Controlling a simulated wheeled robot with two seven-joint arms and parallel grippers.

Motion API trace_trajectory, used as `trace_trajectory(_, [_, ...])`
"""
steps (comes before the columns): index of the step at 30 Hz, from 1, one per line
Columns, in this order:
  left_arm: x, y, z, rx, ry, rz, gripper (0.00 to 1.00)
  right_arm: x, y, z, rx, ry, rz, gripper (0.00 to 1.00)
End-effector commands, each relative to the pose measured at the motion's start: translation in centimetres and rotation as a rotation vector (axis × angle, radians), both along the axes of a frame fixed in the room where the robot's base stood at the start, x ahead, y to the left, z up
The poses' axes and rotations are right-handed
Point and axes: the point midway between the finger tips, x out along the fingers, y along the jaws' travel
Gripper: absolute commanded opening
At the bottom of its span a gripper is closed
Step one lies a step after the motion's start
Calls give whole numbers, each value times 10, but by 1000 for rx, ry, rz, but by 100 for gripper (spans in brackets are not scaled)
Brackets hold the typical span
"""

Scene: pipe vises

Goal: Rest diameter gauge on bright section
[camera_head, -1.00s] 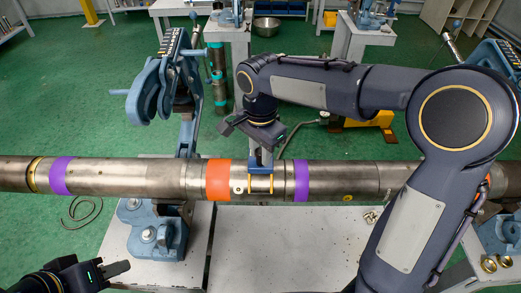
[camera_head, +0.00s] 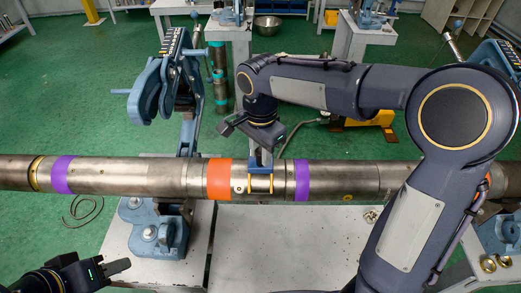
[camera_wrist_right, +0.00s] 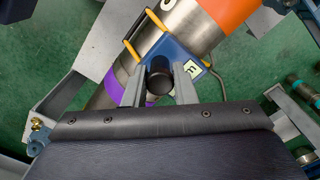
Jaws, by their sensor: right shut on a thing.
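The diameter gauge (camera_head: 261,163) is a blue piece with yellow prongs, at the bare metal pipe section (camera_head: 282,179) between the orange band and the right purple band. My right gripper (camera_head: 262,148) is above the pipe. In the right wrist view its fingers (camera_wrist_right: 162,88) are shut on the dark round knob of the gauge (camera_wrist_right: 190,63). The yellow prongs reach over the pipe there. I cannot tell whether the gauge touches the metal. My left gripper (camera_head: 118,267) is at the lower left, apart from the pipe; its opening is unclear.
The long pipe (camera_head: 120,176) lies across the view, with an orange band (camera_head: 219,179) and purple bands (camera_head: 302,180). A blue pipe vise (camera_head: 160,90) stands open at the left. My right arm covers the pipe's right part.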

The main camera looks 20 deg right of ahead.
Motion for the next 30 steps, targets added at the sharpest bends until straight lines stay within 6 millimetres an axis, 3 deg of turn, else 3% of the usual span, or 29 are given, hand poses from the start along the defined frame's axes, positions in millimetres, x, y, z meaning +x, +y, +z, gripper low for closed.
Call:
trace_trajectory(28, [0, 0, -6, 0, 0, 0, 36, 0, 0, -8, 0, -1, 0, 0])
trace_trajectory(29, [0, 0, -5, 0, 0, 0, 36, 0, 0, -7, 0, -1, 0, 28])
trace_trajectory(30, [0, 0, -5, 0, 0, 0, 36, 0, 0, -7, 0, -1, 0, 33])
